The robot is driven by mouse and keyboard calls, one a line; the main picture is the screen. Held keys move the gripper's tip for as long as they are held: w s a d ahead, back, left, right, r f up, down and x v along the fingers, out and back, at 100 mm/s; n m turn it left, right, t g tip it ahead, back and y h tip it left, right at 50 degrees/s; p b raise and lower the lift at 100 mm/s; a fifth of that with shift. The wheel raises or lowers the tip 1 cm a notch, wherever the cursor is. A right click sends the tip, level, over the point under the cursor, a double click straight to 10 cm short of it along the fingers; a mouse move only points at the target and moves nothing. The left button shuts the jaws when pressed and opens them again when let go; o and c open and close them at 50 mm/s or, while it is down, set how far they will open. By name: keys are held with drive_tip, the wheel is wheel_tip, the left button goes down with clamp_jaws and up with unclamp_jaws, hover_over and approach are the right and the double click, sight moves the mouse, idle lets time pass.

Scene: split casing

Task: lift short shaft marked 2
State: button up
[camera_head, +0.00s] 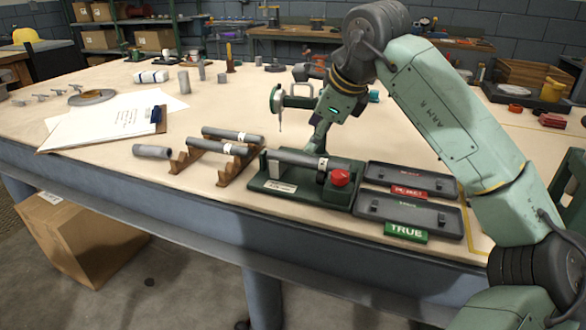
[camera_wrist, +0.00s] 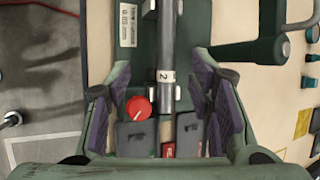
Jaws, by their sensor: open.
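The short shaft marked 2 (camera_head: 292,157) is a dark grey rod with a white band. It lies in the green fixture (camera_head: 262,184), which has a red knob (camera_head: 340,177). In the wrist view the shaft (camera_wrist: 166,45) runs up the middle, and its band with the "2" faces the camera. My gripper (camera_head: 319,142) is above the fixture, near the banded end. In the wrist view its fingers (camera_wrist: 162,82) are spread on both sides of the shaft, with gaps on each side. Any contact with the shaft is not visible.
Two banded shafts (camera_head: 233,135) (camera_head: 222,146) rest on wooden racks (camera_head: 180,162); a grey tube (camera_head: 152,151) lies to their left. A red-labelled tray (camera_head: 376,174) and a TRUE-labelled tray (camera_head: 445,221) are right of the fixture. A green-framed gauge (camera_head: 277,100) stands behind.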

sight(309, 158)
drive_tip(key=shift+w+d+p+x, duration=0.1)
drive_tip(key=shift+d+p+x, duration=0.2)
drive_tip(key=shift+x, duration=1.5)
drive_tip(key=shift+w+d+p+x, duration=0.15)
drive_tip(key=shift+d+p+x, duration=0.15)
drive_tip(key=shift+x, duration=1.45)
drive_tip(key=shift+w+d+p+x, duration=0.1)
drive_tip(key=shift+d+p+x, duration=0.2)
drive_tip(key=shift+x, duration=1.5)
drive_tip(key=shift+a, duration=0.1)
clamp_jaws()
